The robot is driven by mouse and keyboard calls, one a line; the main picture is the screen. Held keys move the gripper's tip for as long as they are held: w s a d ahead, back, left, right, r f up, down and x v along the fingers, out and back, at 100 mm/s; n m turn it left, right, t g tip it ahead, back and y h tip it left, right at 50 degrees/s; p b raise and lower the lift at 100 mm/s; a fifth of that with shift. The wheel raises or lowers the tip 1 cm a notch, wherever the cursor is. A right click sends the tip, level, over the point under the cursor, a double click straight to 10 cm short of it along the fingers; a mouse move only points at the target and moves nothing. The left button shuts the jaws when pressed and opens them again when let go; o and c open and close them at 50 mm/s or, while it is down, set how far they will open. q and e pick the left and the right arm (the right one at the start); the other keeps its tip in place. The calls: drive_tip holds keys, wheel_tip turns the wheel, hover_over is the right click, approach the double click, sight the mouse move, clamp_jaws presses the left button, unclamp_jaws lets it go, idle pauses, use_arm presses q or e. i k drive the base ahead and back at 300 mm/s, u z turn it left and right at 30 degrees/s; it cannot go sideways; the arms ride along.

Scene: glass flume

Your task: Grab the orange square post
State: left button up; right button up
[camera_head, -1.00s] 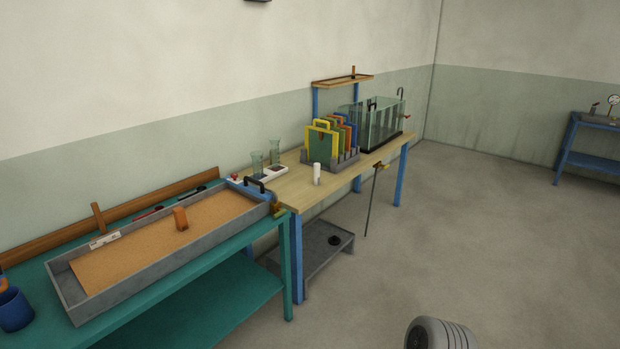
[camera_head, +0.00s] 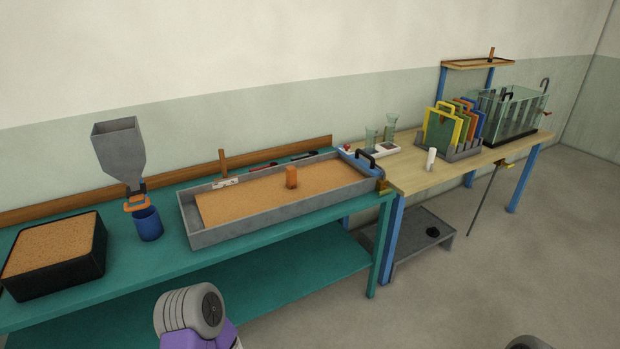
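The orange square post (camera_head: 291,177) stands upright on the tan sand bed (camera_head: 240,203) inside a long grey tray (camera_head: 262,226). The tray sits on the teal table. Part of one of my arms shows at the bottom of the view, left of centre, well in front of the tray. A small piece of my other arm shows at the bottom right edge. Neither gripper's fingers are in view, and nothing touches the post.
Left of the tray stand a blue cup (camera_head: 147,224) under a grey hopper (camera_head: 120,150) and a black box of sand (camera_head: 55,257). A wooden table (camera_head: 440,180) to the right holds coloured plates and a glass tank (camera_head: 510,115).

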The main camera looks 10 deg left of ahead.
sight(291, 172)
drive_tip(key=z, duration=0.7)
drive_tip(key=i, duration=2.2)
drive_tip(key=u, duration=3.1)
